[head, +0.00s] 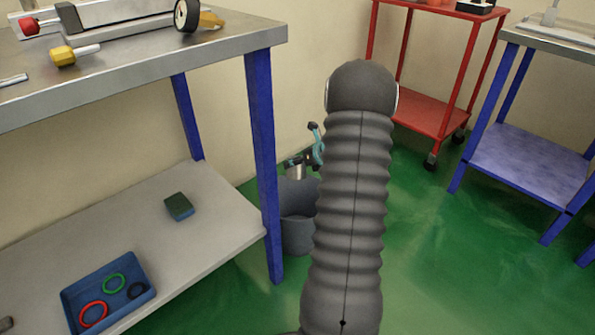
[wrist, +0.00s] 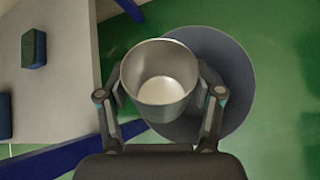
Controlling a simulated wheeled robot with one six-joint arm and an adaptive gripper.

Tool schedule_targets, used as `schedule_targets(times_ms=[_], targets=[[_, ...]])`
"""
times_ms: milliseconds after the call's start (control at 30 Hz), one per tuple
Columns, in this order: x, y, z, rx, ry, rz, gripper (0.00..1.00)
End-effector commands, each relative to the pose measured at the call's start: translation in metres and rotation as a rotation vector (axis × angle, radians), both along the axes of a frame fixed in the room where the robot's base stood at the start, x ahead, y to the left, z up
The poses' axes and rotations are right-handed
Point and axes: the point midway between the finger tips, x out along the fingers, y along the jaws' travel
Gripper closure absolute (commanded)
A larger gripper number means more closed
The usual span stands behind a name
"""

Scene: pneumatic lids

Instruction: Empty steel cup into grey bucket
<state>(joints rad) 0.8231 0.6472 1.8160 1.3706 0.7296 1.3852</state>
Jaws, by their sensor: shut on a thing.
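The steel cup (wrist: 160,62) is held between the two fingers of my gripper (wrist: 160,95) in the wrist view. I look down into its open mouth and see a pale bottom; I cannot tell whether that is contents. The cup also shows small in the head view (head: 296,170), just above the grey bucket (head: 297,235). In the wrist view the bucket (wrist: 236,75) lies behind and below the cup, mostly to the right. My arm hides the right part of the bucket and most of my gripper in the head view.
A steel-topped workbench (head: 270,32) with blue legs stands left of the bucket. Its lower shelf holds a green-and-blue sponge (head: 179,206) and a blue tray (head: 148,268) with rings. A red cart (head: 425,112) and another blue-legged table (head: 530,165) stand right. Green floor between is clear.

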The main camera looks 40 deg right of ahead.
Motion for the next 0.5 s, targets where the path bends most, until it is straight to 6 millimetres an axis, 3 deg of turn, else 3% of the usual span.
schedule_targets(times_ms=[500], targets=[[0.0015,-0.0013,0.0069,-0.077,-0.090,0.000,0.71]])
